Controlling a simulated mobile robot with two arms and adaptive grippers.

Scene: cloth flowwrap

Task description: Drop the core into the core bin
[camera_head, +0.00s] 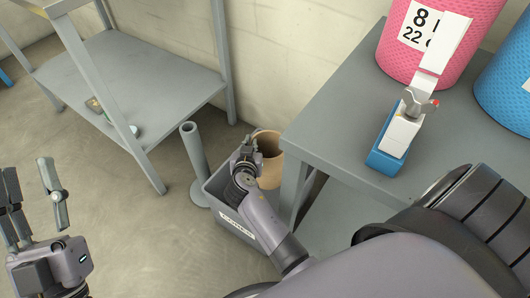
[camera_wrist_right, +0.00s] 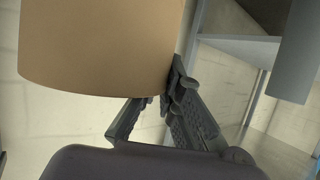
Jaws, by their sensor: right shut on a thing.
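The core is a short, wide tan cardboard tube (camera_head: 269,168), held upright or nearly so at the bin's back right. It fills the upper left of the right wrist view (camera_wrist_right: 95,50). My right gripper (camera_head: 250,155) is shut on the core's wall; its fingers (camera_wrist_right: 168,92) meet at the core's lower edge in the wrist view. The core bin is a grey box (camera_head: 238,227) with a white label, on the floor under my right forearm. The arm hides much of its inside. My left gripper (camera_head: 34,197) is open and empty at the lower left.
A grey table (camera_head: 325,115) stands right of the bin, bearing pink (camera_head: 455,50) and blue (camera_head: 505,85) rolls and a blue-and-white tool (camera_head: 400,135). A grey post (camera_head: 194,155) stands left of the bin. A grey shelf (camera_head: 160,80) is further left. Floor between is clear.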

